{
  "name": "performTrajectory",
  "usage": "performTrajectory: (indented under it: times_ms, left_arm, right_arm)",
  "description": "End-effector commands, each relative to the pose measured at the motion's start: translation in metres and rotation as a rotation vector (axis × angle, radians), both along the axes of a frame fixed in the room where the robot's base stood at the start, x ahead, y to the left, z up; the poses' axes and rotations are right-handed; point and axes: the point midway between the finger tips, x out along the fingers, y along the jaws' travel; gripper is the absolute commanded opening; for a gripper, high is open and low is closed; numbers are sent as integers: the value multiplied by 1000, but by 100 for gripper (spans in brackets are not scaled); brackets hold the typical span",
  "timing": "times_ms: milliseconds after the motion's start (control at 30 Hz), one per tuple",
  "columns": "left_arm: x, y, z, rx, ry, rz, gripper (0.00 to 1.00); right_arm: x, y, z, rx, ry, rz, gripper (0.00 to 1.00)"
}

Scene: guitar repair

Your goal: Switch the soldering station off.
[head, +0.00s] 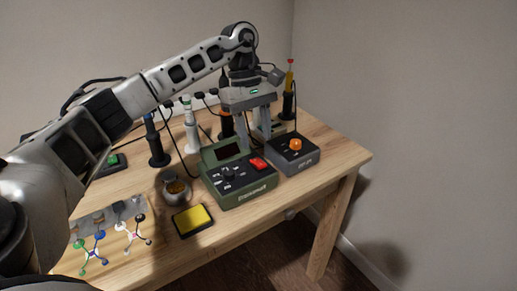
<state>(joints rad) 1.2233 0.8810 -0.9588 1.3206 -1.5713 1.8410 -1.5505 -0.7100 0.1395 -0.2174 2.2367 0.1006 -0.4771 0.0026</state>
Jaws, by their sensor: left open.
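I cannot tell whether a finger touches the unit. My right gripper is out of view.
A dark grey unit (297,160) with an orange knob stands right of the green one. Several upright tools in holders, one blue (157,145) and one white (191,130), stand behind. A yellow pad (193,220) and round pot (176,188) lie left. The table's (335,157) right end is clear.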

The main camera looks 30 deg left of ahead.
Motion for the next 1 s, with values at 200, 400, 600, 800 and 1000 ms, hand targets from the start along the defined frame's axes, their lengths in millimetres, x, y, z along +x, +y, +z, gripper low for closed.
performTrajectory:
  times_ms: [200,400,600,800,1000]
  left_arm:
    - [7,14,54,-2,-6,0,44]
    - [10,23,87,-1,-1,0,44]
    - [11,27,98,-1,-1,-1,44]
    - [11,27,98,-1,0,-1,44]
    - [11,27,98,-1,0,-1,44]
  right_arm:
    - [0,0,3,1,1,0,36]
    - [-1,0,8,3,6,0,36]
    - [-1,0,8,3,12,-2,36]
    - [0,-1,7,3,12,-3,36]
    - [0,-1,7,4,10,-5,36]
